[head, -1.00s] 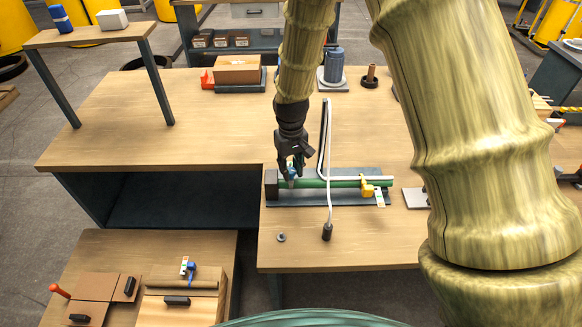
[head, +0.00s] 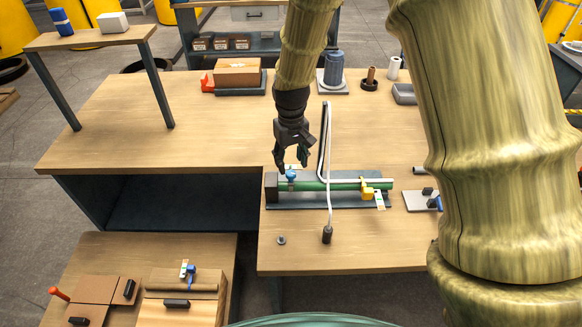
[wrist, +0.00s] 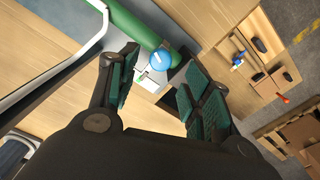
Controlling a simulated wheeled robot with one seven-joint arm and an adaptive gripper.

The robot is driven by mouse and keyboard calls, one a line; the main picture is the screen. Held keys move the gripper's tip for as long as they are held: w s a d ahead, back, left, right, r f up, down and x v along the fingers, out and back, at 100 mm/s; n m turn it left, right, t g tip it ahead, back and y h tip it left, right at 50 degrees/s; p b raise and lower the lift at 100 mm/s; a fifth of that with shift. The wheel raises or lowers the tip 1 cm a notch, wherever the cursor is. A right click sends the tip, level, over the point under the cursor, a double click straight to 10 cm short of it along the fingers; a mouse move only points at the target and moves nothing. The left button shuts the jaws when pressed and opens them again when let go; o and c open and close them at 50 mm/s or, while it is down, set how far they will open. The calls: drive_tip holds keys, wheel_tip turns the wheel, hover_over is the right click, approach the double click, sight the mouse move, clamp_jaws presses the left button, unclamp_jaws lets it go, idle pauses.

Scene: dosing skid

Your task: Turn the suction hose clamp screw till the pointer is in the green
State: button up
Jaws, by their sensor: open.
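A green hose (head: 325,185) lies along a dark base plate on the bench. A clamp with a blue screw head (head: 291,174) sits near its left end, and a yellow clamp (head: 368,188) with a small marked plate (head: 380,199) near its right end. I cannot tell from labels which is the suction clamp. My gripper (head: 293,165) is open and empty, just above and behind the blue screw. In the wrist view the blue screw head (wrist: 161,59) shows between the open fingers (wrist: 158,76), with a white scale plate (wrist: 149,84) beside it. Its pointer is too small to read.
A bent white tube (head: 327,140) rises close right of my gripper and ends in a dark foot. A lower table (head: 108,250) at front left bears another blue clamp (head: 190,272).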

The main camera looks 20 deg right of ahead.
sight(291, 173)
wheel_tip(291, 173, up, 8)
drive_tip(key=shift+f, duration=0.2)
idle(0.5)
